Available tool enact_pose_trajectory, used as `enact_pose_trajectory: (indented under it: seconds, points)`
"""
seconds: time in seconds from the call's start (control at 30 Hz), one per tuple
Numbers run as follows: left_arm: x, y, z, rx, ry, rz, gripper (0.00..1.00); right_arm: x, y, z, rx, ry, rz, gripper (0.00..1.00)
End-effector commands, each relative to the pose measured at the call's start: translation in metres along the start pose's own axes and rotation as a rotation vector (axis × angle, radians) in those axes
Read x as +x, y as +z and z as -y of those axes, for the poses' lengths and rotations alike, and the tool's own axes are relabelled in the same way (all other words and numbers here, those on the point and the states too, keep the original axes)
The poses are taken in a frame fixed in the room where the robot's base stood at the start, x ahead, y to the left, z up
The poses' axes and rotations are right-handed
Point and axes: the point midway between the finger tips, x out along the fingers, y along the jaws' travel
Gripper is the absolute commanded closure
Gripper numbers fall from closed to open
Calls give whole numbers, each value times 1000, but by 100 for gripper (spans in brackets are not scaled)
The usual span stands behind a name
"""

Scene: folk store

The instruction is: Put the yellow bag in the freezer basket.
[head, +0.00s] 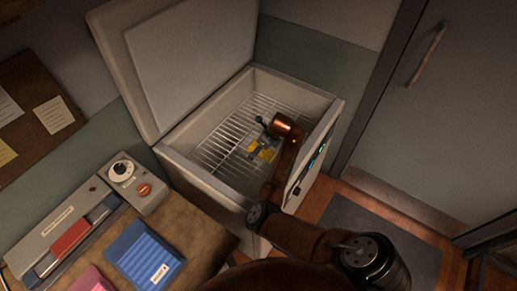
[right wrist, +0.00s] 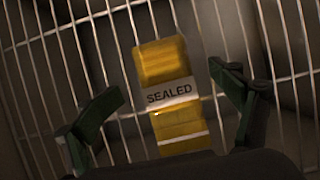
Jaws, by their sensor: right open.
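The yellow bag (right wrist: 168,122) has a pale band reading "SEALED" and is against the wire freezer basket (head: 222,137). In the head view the bag (head: 267,154) shows as a small yellow patch inside the open freezer, partly hidden by my right arm. My right gripper (right wrist: 163,108) is open, with one green finger on each side of the bag and a gap to both. In the head view my right gripper is small and dark inside the freezer, hard to make out. My left gripper is not in view.
The freezer (head: 213,195) stands with its lid (head: 190,60) raised; its walls surround my right arm. A wooden counter (head: 190,225) at the lower left holds a blue packet (head: 145,252), a pink packet (head: 92,280) and a control box (head: 137,183). A grey door (head: 440,110) is at the right.

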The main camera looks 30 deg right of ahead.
Motion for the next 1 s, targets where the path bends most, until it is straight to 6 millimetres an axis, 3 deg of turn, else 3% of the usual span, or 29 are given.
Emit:
enact_pose_trajectory:
  seconds: [0.23, 0.37, 0.8, 1.0]
  points:
    - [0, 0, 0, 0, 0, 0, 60, -1, 1, 0, 0, -1, 1, 15]
    - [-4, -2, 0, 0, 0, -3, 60, -13, 2, 1, 0, -2, 2, 15]
    - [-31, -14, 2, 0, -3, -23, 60, -100, 2, 1, -1, -3, 2, 15]
    - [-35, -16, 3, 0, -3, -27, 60, -119, 1, 0, 0, -1, 0, 15]
